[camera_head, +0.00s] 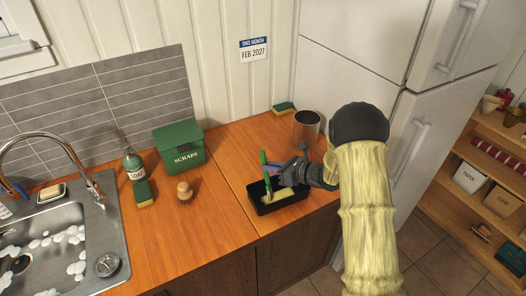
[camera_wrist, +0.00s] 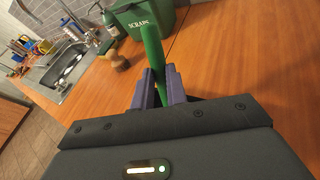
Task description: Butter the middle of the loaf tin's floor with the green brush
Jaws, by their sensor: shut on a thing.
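The black loaf tin (camera_head: 257,203) stands on the wooden counter near its front edge. The green brush (camera_head: 264,165) is upright, with its green handle in my gripper (camera_head: 278,170) and its lower end down inside the tin. A pale yellow patch shows on the tin's floor to the right of the brush. In the wrist view my gripper (camera_wrist: 161,88) is shut on the green brush's handle (camera_wrist: 152,45). The bristles and the tin are hidden there. I cannot tell whether the bristles touch the tin's floor.
A green scraps bin (camera_head: 178,147), a round wooden scrubbing brush (camera_head: 185,192) and a soap bottle (camera_head: 133,165) are to the left, by the sink (camera_head: 50,250).

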